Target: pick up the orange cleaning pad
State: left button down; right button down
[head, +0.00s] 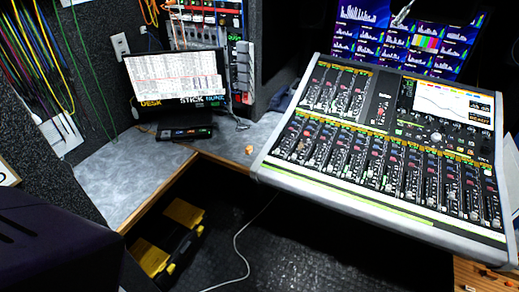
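A small orange object (249,149) lies on the grey desk top, close to the left edge of the mixing console and near the desk's front edge. It is the only loose orange thing I can make out on the desk, and it is too small to tell for sure that it is the cleaning pad. Neither of my grippers is in the head view.
The mixing console (330,181) fills the right side. A monitor (180,78) and a black device (184,133) stand at the back left. The desk (124,172) is bare at left. Below, a yellow and black case (150,258) and a white cable (240,250) lie on the dark floor.

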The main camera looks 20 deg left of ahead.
aim_at(249, 150)
jog(key=i+j, duration=0.75)
